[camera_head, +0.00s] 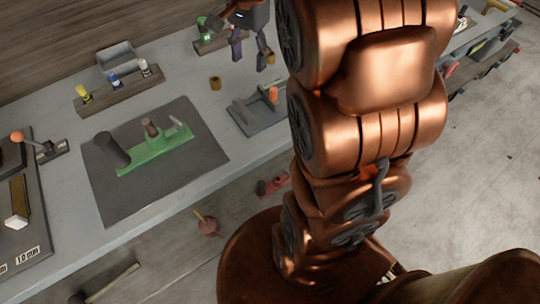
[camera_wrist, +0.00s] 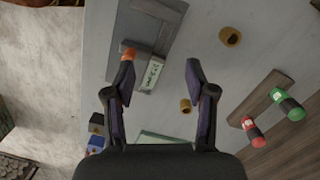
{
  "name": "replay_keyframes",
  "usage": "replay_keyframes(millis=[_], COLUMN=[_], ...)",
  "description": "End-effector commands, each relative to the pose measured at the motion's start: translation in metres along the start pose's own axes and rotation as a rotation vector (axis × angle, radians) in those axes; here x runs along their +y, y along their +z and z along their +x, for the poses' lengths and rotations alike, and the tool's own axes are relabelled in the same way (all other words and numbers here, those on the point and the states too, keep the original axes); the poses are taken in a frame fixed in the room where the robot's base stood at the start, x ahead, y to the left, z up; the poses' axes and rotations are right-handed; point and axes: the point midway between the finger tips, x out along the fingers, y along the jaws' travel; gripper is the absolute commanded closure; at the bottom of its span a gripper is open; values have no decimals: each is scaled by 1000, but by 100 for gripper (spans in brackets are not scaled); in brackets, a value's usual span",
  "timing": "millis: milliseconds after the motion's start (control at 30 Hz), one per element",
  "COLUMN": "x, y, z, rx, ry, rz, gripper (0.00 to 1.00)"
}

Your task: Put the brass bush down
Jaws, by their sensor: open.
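Two brass bushes are in view; I cannot tell which one the task names. One brass bush (camera_head: 215,83) (camera_wrist: 186,105) stands on the grey bench and shows between and beyond my fingers in the wrist view. The other, larger-looking brass bush (camera_head: 270,57) (camera_wrist: 230,36) is beyond and to the right of the fingertips in the wrist view, apparently on the bench too. My gripper (camera_head: 250,47) (camera_wrist: 160,72) is open and empty above the bench, its fingers apart from both bushes.
A grey fixture with an orange-tipped handle (camera_head: 272,93) (camera_wrist: 127,60) lies near the gripper. A wooden rack with red and green items (camera_wrist: 265,112) stands at the back. A dark mat (camera_head: 205,139) bears a green fixture (camera_head: 155,153). Bare bench lies around the bushes.

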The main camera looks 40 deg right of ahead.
Motion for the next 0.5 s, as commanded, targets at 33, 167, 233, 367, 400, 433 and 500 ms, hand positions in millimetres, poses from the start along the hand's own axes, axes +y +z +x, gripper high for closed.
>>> replay_keyframes(millis=[33, 167, 233, 367, 400, 433, 500], x=[8, 32, 47, 76, 86, 93, 110], y=[18, 55, 74, 106, 116, 122, 136], z=[2, 15, 24, 40, 45, 49, 60], rx=[2, 1, -4, -9, -12, -14, -22], ry=[6, 30, 46, 70, 77, 82, 97], rz=[-76, -282, -394, -608, -674, -723, -839], gripper=[45, 45, 45, 45, 45, 45, 45])
